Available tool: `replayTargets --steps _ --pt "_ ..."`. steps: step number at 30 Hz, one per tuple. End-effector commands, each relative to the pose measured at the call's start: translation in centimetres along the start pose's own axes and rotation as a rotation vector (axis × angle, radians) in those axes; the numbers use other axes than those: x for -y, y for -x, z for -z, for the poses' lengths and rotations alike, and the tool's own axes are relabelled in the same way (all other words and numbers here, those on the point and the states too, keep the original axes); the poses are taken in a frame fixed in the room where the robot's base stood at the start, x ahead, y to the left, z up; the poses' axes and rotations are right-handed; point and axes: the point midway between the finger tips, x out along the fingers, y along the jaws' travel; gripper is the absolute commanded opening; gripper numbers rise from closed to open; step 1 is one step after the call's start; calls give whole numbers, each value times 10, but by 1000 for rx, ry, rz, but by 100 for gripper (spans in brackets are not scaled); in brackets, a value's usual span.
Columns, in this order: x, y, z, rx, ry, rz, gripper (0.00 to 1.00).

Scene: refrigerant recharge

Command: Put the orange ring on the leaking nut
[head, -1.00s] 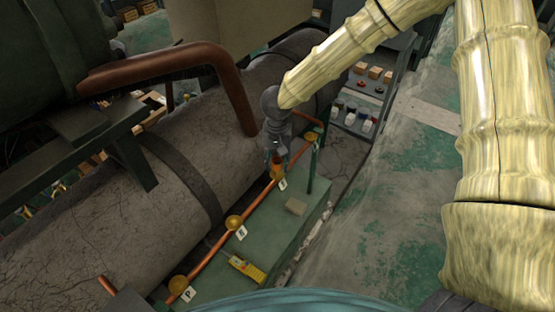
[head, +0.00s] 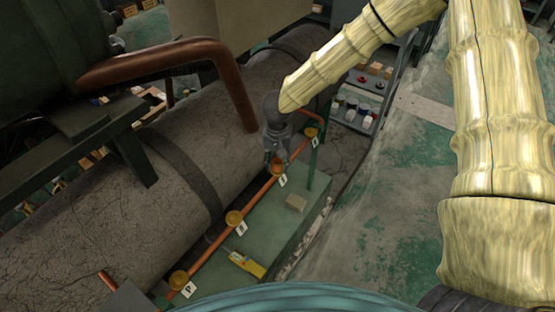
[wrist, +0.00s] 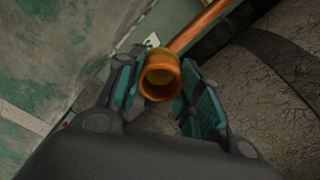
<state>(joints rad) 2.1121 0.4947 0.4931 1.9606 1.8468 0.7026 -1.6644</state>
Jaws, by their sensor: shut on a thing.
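My gripper (head: 274,165) points down over a brass nut (head: 279,170) on the copper pipe, beside a small white tag. In the wrist view my gripper (wrist: 160,90) has its teal-padded fingers on either side of the orange ring (wrist: 148,90), shut on it. The ring's open end faces the camera, and a yellowish surface shows inside it. I cannot tell whether the ring is around the nut or only in line above it. Other brass nuts are on the same pipe: one near the P tag (head: 179,279), one mid-pipe (head: 234,218) and one farther back (head: 311,133).
The copper pipe (head: 208,251) runs along a green bench (head: 270,222), beside a large grey cylinder (head: 110,230). A shelf with jars (head: 352,115) stands behind. Floor at right is clear.

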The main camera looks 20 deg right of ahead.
Motion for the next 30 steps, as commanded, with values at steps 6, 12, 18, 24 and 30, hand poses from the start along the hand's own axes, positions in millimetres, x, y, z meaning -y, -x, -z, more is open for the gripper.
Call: replayTargets --steps 6,12,18,24,30 --pt "0 -9 0 1 0 0 23" --pt "0 -8 0 0 0 0 61" --pt "0 -8 0 0 0 0 63" --pt "0 -8 0 0 0 0 79" --pt "0 -8 0 0 0 0 79"
